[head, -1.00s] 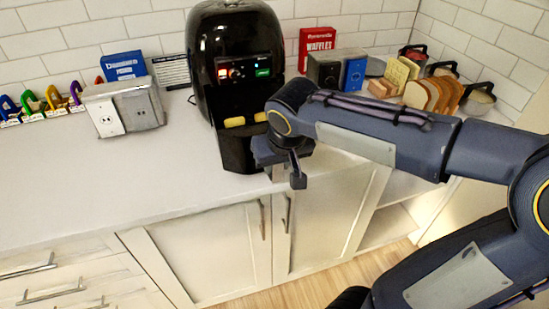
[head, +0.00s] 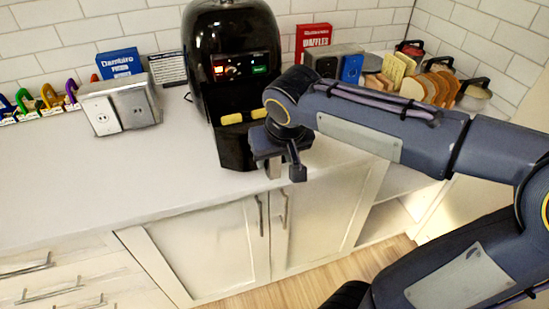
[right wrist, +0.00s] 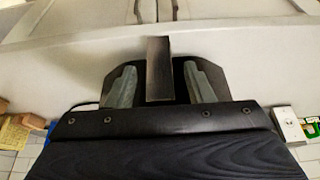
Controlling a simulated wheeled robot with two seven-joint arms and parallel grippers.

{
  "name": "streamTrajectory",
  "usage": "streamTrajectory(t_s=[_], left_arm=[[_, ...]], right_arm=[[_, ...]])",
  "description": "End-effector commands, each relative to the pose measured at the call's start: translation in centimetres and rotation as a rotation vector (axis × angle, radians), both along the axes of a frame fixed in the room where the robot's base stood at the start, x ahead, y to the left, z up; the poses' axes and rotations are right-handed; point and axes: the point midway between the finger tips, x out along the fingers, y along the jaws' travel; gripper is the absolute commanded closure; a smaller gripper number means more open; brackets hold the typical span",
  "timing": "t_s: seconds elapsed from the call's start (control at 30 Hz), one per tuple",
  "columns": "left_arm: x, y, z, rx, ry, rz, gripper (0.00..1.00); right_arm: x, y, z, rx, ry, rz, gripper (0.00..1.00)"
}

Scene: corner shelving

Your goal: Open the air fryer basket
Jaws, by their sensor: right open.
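The black air fryer (head: 232,50) stands on the counter against the tiled wall. Its lit panel has a red and a green display. Yellow patches (head: 231,118) show across its front above the basket (head: 233,148), which looks shut. My right gripper (head: 283,163) is at the counter's front edge, just right of and in front of the basket, pointing down. It is open. In the right wrist view its two grey fingers (right wrist: 162,85) stand apart with a dark bar between them. I cannot tell what the bar is. The basket's handle is not clearly visible. My left gripper is out of view.
A double outlet box (head: 118,105) and a blue box (head: 120,63) stand left of the fryer. A red waffle box (head: 314,42), bread slices (head: 440,88) and small boxes are behind my right arm. The counter's left front (head: 100,185) is clear.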

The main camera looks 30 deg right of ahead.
Motion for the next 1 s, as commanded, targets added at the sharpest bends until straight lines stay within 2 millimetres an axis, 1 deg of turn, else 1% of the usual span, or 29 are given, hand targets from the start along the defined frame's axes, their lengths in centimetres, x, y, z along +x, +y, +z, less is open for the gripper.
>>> streamTrajectory(t_s=[0.03,0.1,0.2,0.33,0.5,0.93,1.0], left_arm=[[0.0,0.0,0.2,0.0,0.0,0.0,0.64],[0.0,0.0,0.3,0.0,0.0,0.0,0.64],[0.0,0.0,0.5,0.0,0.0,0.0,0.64],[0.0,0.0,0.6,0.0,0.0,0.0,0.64],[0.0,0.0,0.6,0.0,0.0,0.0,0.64],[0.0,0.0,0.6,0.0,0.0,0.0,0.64],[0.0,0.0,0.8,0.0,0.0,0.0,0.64]], right_arm=[[-0.3,0.1,1.1,0.0,-0.006,0.001,0.53],[-0.8,0.2,2.3,0.0,-0.006,0.001,0.53],[-1.4,0.4,3.7,0.0,-0.005,0.002,0.53],[-1.9,0.5,5.1,0.0,-0.005,0.002,0.53],[-2.2,0.5,5.5,-0.001,-0.002,0.001,0.53],[-2.2,0.5,5.5,0.0,-0.001,0.001,0.53],[-2.7,0.5,5.3,0.01,0.001,0.006,0.53]])
